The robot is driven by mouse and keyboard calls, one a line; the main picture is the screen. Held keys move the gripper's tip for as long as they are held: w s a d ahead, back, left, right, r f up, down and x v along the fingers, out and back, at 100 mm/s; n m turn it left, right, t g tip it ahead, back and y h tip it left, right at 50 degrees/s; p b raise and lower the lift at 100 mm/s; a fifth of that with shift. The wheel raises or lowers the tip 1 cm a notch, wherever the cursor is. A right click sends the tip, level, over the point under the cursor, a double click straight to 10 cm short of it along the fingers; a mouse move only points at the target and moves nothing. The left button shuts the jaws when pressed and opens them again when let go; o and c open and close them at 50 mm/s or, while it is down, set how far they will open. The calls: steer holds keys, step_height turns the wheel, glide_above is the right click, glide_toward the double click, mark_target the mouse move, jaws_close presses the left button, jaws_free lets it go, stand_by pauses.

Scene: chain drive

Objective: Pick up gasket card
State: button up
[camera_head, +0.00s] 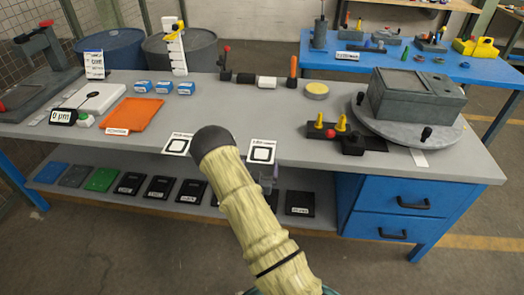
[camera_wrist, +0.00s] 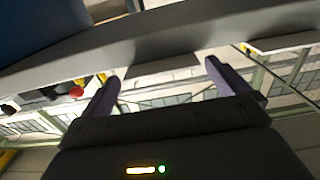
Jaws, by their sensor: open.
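I cannot tell for certain which thing is the gasket card; labels are too small to read. Flat cards lie in a row on the lower shelf: a blue card (camera_head: 51,173), a dark grey card (camera_head: 75,176), a green card (camera_head: 100,179) and several black cards, one a black card (camera_head: 160,188) near the middle. My gripper (camera_wrist: 163,85) shows in the wrist view with its two fingers wide apart and nothing between them. In the head view my arm hides most of it, at the bench's front edge.
Blue drawers (camera_head: 400,210) close off the shelf's right end. A grey edge (camera_wrist: 150,35) crosses the wrist view.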

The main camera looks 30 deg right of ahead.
mark_target(262, 151)
steer(key=x, duration=0.2)
steer(key=shift+w+d, duration=0.15)
steer(key=shift+w, duration=0.05)
steer(key=shift+c, duration=0.4)
steer(key=c, duration=0.6)
